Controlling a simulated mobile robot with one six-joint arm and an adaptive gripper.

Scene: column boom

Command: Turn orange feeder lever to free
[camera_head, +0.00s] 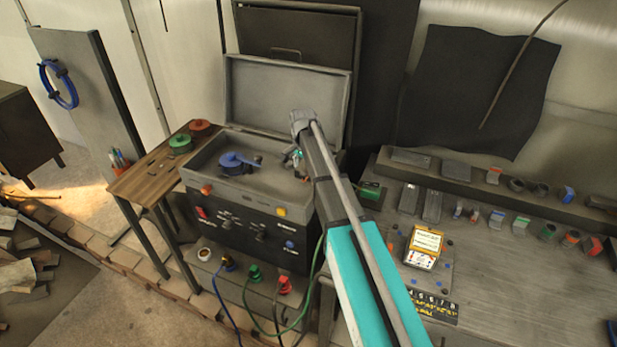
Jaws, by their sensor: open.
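The grey machine case (262,191) stands open, its lid (287,97) raised behind it. A blue spool (236,161) sits in the left of its tray. My gripper (295,157) is open at the right side of the tray, close to or over small parts there, seen from behind my arm. I cannot make out an orange lever at that spot; my gripper and arm hide part of it. A small orange piece (206,189) shows on the case's front left top edge, and a yellow-orange one (281,211) at front right. I cannot tell whether either is a lever.
A wooden side table (152,181) with a green (180,145) and a red spool (200,127) stands left of the case. Cables with coloured plugs hang below the front panel. A workbench (478,268) with blocks and a yellow meter (424,246) lies right of my arm.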

